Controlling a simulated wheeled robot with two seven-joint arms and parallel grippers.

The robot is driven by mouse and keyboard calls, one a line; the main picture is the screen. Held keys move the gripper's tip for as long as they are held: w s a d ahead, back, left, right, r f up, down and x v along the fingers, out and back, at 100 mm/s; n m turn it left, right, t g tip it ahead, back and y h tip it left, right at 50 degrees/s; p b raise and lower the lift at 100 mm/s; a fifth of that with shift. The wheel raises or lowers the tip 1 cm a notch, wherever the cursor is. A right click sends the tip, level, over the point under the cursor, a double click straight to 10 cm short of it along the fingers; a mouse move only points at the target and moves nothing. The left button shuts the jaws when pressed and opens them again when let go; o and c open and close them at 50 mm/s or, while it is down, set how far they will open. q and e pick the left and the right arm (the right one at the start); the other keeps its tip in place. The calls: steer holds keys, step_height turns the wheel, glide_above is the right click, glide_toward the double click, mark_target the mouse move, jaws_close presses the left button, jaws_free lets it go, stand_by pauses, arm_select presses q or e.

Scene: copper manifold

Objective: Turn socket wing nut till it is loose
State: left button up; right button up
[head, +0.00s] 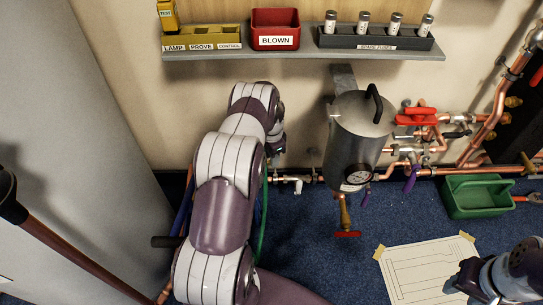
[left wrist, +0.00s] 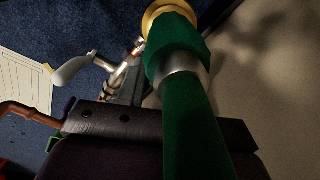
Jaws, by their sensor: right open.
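I cannot pick out a socket wing nut for certain in either view. In the left wrist view a green hose (left wrist: 192,130) runs up the picture through a metal collar and green sleeve to a brass ring (left wrist: 168,18). A dark bar with screws (left wrist: 115,116), close to the camera, seems to be part of my left gripper; the hose passes in front of it. No fingertips show clearly there. In the head view my left arm reaches to the wall and hides most of its gripper. My right gripper (head: 463,281) is open at the lower right, by the paper sheet.
A grey cylinder with a gauge (head: 358,135) hangs on the wall, with copper pipes and red-handled valves (head: 416,116) at right. A shelf (head: 300,54) holds bins. A green tray (head: 476,196) and a paper sheet (head: 426,270) lie on the blue floor. A pale valve lever (left wrist: 72,72) is near my left gripper.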

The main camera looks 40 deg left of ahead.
arm_select(q)
step_height(320, 180, up, 7)
steer(key=p, duration=0.3)
steer(key=shift+r, duration=0.2)
steer(key=shift+f, duration=0.1)
